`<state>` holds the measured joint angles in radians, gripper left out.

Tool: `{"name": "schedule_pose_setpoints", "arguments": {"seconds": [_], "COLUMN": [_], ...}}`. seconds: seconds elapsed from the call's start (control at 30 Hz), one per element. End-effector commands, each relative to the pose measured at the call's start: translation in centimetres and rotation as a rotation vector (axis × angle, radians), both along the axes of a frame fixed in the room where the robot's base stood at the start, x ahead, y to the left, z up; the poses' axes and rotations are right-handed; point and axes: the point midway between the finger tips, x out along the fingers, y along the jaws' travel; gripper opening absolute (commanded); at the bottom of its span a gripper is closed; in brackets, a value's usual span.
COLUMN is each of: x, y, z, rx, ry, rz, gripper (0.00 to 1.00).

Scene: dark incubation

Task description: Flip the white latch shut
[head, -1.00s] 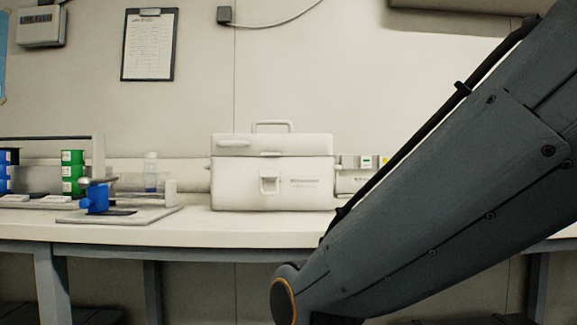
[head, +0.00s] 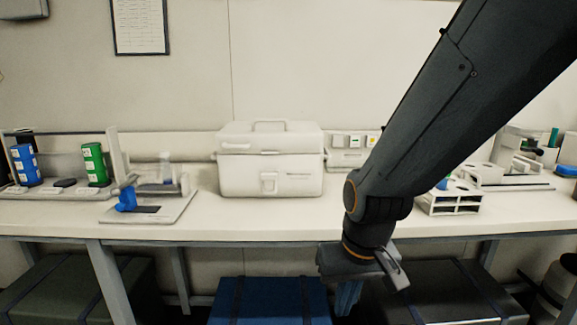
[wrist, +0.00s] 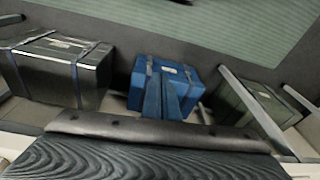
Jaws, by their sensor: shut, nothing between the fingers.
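The white latch (head: 269,183) is a small tab on the front face of a white lidded box (head: 245,180) on the bench. The box's lid (head: 240,139) is down, with a folding handle on top. The latch is too small to tell whether it is engaged. My gripper (head: 347,300) points down in front of the bench, below the bench top and to the right of the box, well apart from the latch. Its blue fingers (wrist: 172,90) are together and empty in the wrist view. The latch and box are not in the wrist view.
A white rack (head: 452,202) is on the right. Cases, including a blue one (head: 265,300), are under the bench. The bench front before the box is clear.

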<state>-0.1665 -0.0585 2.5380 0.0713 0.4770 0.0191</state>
Motion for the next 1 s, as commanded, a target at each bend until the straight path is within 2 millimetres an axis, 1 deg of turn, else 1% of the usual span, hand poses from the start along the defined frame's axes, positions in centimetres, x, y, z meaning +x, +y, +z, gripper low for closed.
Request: {"name": "schedule_pose_setpoints", "arguments": {"seconds": [0.03,0.17,0.27,0.37,0.4,0.47,0.5,0.57,0.6,0.67,0.7,0.8,0.9,1.0], "x": [-0.1,0.6,1.5,3.2,4.4,6.6,8.3,10.9,12.8,15.7,17.6,21.8,24.8,26.3], "y": [-0.8,-2.4,-3.5,-4.5,-4.7,-4.6,-4.3,-3.7,-3.2,-2.6,-2.2,-1.6,-1.5,-1.4], "z": [2.0,4.5,6.2,7.9,8.5,9.0,9.3,9.6,10.0,10.6,11.1,12.7,14.0,14.8], "rx": [0.003,0.024,0.054,0.111,0.155,0.232,0.291,0.385,0.455,0.559,0.628,0.786,0.899,0.961], "ry": [0.002,0.012,0.028,0.063,0.088,0.132,0.164,0.216,0.253,0.308,0.344,0.422,0.478,0.509], "rz": [-0.036,-0.135,-0.236,-0.386,-0.479,-0.616,-0.705,-0.834,-0.914,-1.022,-1.085,-1.205,-1.275,-1.307], "gripper": [0.00,0.00,0.00,0.00,0.00,0.00,0.00,0.00,0.00,0.00,0.00,0.00,0.00,0.00]}}
